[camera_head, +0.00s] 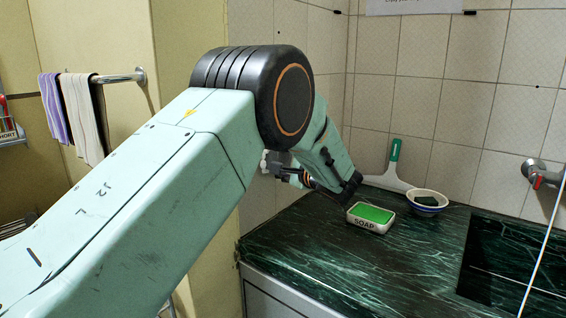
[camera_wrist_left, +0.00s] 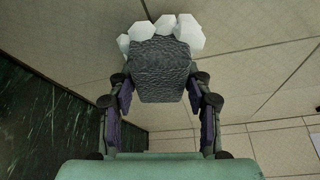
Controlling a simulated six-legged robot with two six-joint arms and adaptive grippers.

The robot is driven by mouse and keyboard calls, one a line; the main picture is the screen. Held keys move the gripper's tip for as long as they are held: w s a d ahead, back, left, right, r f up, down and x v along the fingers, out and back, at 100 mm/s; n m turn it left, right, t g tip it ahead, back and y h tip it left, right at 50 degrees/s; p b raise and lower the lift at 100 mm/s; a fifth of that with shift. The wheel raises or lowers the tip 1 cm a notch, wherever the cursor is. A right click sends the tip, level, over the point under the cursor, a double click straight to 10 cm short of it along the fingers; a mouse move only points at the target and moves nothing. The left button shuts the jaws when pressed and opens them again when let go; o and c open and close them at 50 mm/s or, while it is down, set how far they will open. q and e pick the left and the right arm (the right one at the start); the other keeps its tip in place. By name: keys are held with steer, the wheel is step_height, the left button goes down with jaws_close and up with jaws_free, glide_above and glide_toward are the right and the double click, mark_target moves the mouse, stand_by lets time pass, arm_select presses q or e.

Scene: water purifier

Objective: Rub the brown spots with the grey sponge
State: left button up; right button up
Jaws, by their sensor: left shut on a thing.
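My left gripper (camera_wrist_left: 159,88) is shut on the grey sponge (camera_wrist_left: 160,72), gripping it by its two sides. White foam lumps (camera_wrist_left: 178,28) cover the sponge's far edge. In the left wrist view the sponge is in front of light wall tiles, and I cannot tell whether it touches them. In the head view the left gripper (camera_head: 290,174) is small and partly hidden by my own arm; a small pale grey piece shows at its tip. I cannot make out brown spots in either view. My right gripper is not in view.
A sink (camera_head: 510,260) and tap (camera_head: 540,172) are at right. Towels (camera_head: 80,115) hang left.

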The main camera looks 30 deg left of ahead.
mark_target(268, 163)
arm_select(q)
steer(key=shift+w+a+b, duration=0.1)
steer(key=shift+a+b, duration=0.25)
steer(key=shift+a, duration=0.5)
steer(key=shift+w, duration=0.1)
steer(key=shift+w+d+f+b, duration=0.15)
steer(key=shift+w+b, duration=0.35)
steer(key=shift+w, duration=1.05)
steer(key=shift+w+d+b, duration=0.1)
steer(key=shift+b, duration=1.7)
steer(key=shift+s+b, duration=0.5)
steer(key=shift+s, duration=0.05)
steer(key=shift+s+a+b, duration=0.2)
steer(key=shift+s+b, duration=0.95)
steer(key=shift+s, duration=0.4)
steer(key=shift+s+a+b, duration=0.2)
steer(key=shift+s+b, duration=0.9)
steer(key=shift+s, duration=0.4)
